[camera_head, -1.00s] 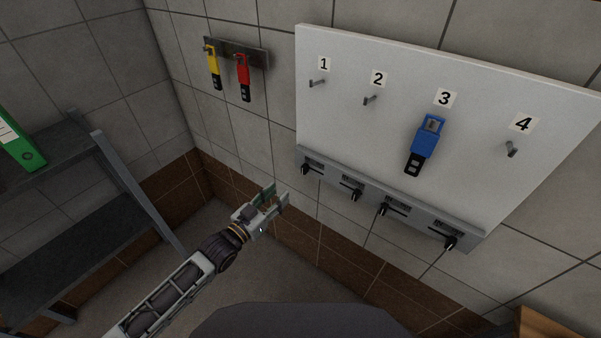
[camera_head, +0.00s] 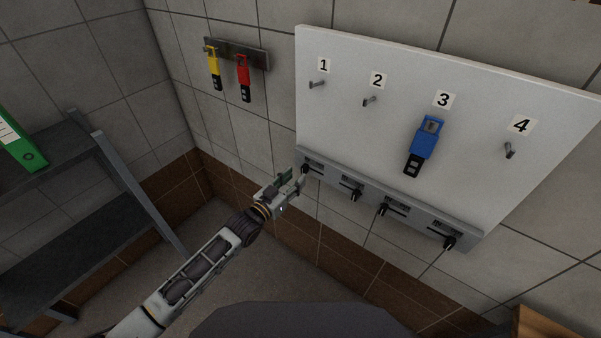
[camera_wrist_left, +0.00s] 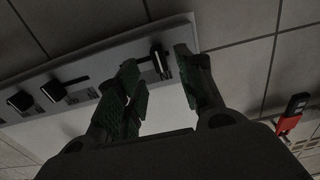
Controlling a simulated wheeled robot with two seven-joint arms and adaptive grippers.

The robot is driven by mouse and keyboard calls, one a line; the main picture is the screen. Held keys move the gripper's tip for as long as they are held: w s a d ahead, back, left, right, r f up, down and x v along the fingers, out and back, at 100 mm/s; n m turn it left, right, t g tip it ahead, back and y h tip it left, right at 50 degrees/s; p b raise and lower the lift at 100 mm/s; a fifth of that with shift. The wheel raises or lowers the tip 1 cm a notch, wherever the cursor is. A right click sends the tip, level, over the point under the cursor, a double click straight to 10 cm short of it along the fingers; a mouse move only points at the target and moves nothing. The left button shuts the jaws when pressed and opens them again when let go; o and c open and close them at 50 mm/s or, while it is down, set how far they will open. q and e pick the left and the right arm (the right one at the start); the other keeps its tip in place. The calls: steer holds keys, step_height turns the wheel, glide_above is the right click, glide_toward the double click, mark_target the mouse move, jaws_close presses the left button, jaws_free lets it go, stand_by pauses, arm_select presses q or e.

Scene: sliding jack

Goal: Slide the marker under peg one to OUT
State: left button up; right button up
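Peg one (camera_head: 317,84) is an empty hook under the label 1 on the white board (camera_head: 400,60). Below it, the black marker (camera_head: 305,169) sits at the left end of its slot in the grey rail (camera_head: 415,222). My left gripper (camera_head: 294,179) is open, with its green-padded fingertips close to this marker. In the left wrist view the marker (camera_wrist_left: 159,62) shows between and just beyond the two fingers (camera_wrist_left: 162,75). I cannot tell whether they touch it. The lettering by the slot is too small to read. My right gripper is not in view.
Other black markers sit along the rail under pegs two (camera_head: 356,195), three (camera_head: 384,209) and four (camera_head: 450,243). A blue tag (camera_head: 427,140) hangs on peg three. Yellow (camera_head: 214,70) and red (camera_head: 243,78) tags hang on a rack at left. A shelf (camera_head: 70,215) stands far left.

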mark_target(303, 171)
arm_select(q)
steer(key=shift+x, duration=2.1)
steer(key=shift+c, duration=0.3)
jaws_close()
